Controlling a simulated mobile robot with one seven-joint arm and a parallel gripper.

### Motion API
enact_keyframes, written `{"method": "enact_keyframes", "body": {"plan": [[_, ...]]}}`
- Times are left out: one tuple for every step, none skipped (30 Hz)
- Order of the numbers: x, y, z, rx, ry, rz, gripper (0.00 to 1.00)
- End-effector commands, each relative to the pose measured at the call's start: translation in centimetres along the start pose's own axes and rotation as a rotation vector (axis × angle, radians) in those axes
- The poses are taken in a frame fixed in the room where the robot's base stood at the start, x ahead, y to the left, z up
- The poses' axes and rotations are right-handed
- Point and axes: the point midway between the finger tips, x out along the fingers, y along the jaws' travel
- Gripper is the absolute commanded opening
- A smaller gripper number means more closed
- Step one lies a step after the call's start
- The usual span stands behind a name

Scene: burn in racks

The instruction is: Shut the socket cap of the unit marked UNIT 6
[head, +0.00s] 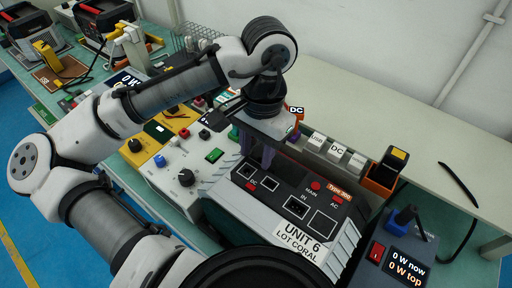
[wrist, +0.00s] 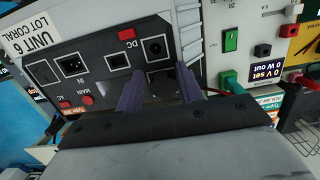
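The unit marked UNIT 6 (head: 285,205) is a grey and black box with its labelled panel facing up. It also shows turned around in the wrist view (wrist: 100,38). My gripper (head: 257,152) points down at the unit's far left end, by the DC mark. Its two purple fingers stand apart around the dark square piece in the wrist view (wrist: 160,88). Contact is not clear.
A white panel with knobs (head: 185,178) stands close on the left. A power meter (head: 400,250) with a blue plug stands at the right. An orange holder (head: 382,178) and a row of labelled blocks (head: 335,150) lie behind the unit. The back bench is mostly clear.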

Motion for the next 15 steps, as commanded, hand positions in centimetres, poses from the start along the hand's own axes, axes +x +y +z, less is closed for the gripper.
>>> {"method": "enact_keyframes", "body": {"plan": [[0.0,0.0,0.0,0.000,-0.001,0.000,0.36],[0.0,0.0,0.0,0.000,-0.001,0.000,0.36],[0.0,0.0,0.0,0.000,-0.001,0.000,0.36],[0.0,0.0,0.0,0.000,-0.001,0.000,0.36],[0.0,0.0,0.0,0.000,-0.002,0.000,0.36],[0.0,0.0,0.0,0.000,-0.002,0.000,0.36],[-0.1,0.0,0.0,0.000,-0.002,-0.001,0.36],[-0.2,0.0,0.0,0.000,-0.002,-0.001,0.36],[-0.4,0.0,0.0,0.000,-0.001,-0.002,0.36],[-0.7,0.0,0.0,0.000,-0.001,-0.002,0.36],[-1.1,0.0,0.0,0.000,-0.001,-0.002,0.36],[-1.6,0.0,-0.1,0.000,-0.001,-0.002,0.36],[-2.1,0.0,-0.1,0.000,0.000,-0.003,0.36],[-2.7,0.0,-0.1,0.001,0.000,-0.002,0.36],[-3.6,-0.1,-0.1,-0.001,0.000,-0.005,0.36]]}}
